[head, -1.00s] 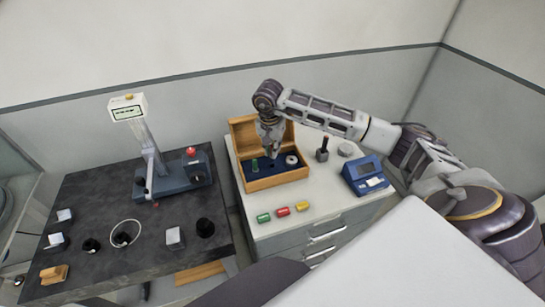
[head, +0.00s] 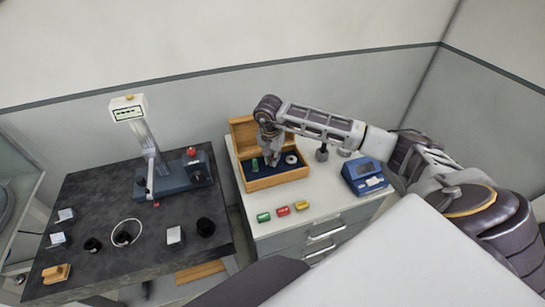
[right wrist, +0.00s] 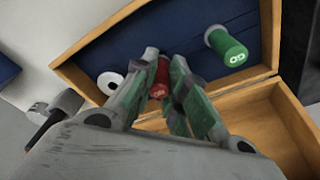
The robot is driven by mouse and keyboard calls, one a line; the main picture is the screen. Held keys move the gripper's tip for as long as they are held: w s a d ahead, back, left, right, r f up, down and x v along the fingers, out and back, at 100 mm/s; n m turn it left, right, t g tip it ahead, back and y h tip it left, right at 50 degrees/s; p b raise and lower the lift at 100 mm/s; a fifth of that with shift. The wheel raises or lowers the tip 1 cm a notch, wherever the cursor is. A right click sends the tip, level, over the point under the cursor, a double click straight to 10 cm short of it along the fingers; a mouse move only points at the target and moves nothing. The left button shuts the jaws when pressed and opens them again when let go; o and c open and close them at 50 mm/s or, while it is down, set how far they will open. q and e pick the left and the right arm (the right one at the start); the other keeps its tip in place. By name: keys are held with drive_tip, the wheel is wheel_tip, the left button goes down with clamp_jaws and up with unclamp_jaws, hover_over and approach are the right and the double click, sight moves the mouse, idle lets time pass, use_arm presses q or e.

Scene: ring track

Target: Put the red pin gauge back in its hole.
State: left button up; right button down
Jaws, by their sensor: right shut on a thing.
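The wooden box (head: 276,181) stands open on the white cabinet, with a dark blue inside. My right gripper (head: 275,161) points down into it. In the right wrist view its green-padded fingers (right wrist: 166,98) are shut on the red pin gauge (right wrist: 158,76). A green pin gauge (head: 255,165) stands in the box to the left of the gripper, and it also shows in the right wrist view (right wrist: 228,46). A white ring (head: 291,159) lies to the right. The red pin's lower end and its hole are hidden, so I cannot tell whether it is in the hole. My left gripper is not in view.
A dark table (head: 100,210) with a gauge stand (head: 184,177) is at the left.

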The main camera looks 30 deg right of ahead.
drive_tip(key=shift+f, duration=0.15)
drive_tip(key=c, duration=1.4)
unclamp_jaws()
drive_tip(key=shift+p, duration=0.3)
wheel_tip(320, 180, up, 3)
drive_tip(key=shift+a+r+b, duration=0.15)
drive_tip(key=shift+b, duration=0.45)
drive_tip(key=r, duration=0.3)
drive_tip(key=r+b, duration=0.1)
drive_tip(key=r, duration=0.3)
drive_tip(key=a+r, duration=0.1)
drive_tip(key=r, duration=0.2)
drive_tip(key=shift+s+r, duration=0.25)
drive_tip(key=shift+s, duration=0.05)
drive_tip(key=shift+f, duration=0.1)
